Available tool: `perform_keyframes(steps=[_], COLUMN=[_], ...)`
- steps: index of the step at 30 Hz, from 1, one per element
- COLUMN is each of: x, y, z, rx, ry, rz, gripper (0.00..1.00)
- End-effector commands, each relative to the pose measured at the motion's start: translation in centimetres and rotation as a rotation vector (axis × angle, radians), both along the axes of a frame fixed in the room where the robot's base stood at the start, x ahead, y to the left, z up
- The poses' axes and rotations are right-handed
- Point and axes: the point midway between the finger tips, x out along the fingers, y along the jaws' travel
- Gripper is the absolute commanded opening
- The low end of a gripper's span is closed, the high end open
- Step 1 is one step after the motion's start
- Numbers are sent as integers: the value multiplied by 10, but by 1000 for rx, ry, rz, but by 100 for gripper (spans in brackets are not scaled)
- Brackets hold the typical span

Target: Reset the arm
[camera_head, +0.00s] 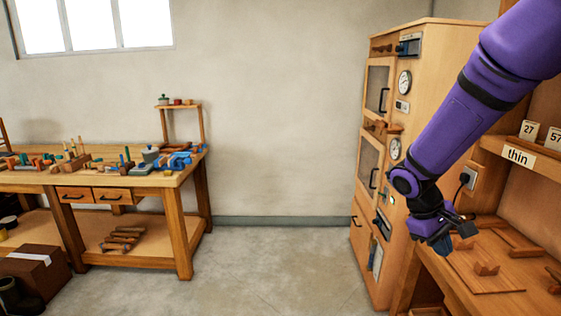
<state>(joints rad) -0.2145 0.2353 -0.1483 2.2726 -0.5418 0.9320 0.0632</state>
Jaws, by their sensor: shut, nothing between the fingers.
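My arm is purple and reaches down from the top right in the head view. My gripper (441,243) is at its lower end, pointing down, small and dark in the picture. It is shut and holds nothing. It hangs in front of the left end of the wooden workbench (455,275) at the right, beside the tall wooden cabinet (432,120). I cannot tell whether it touches the bench.
A workbench (180,179) with tools and a blue vise (180,160) stands at the left. A cardboard box (35,272) and dark boots (15,298) are on the floor there. A shelf (520,156) labelled "thin" is at the right. The middle floor (275,270) is clear.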

Motion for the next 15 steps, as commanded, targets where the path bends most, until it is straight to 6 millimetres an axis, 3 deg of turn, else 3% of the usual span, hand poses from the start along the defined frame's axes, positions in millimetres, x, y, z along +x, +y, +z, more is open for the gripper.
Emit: perform_keyframes(steps=[3,15], x=[-16,-79], y=[3,15], z=[30,111], rx=[59,249], ry=[-76,-320], rz=[-43,-170], gripper=[0,0])
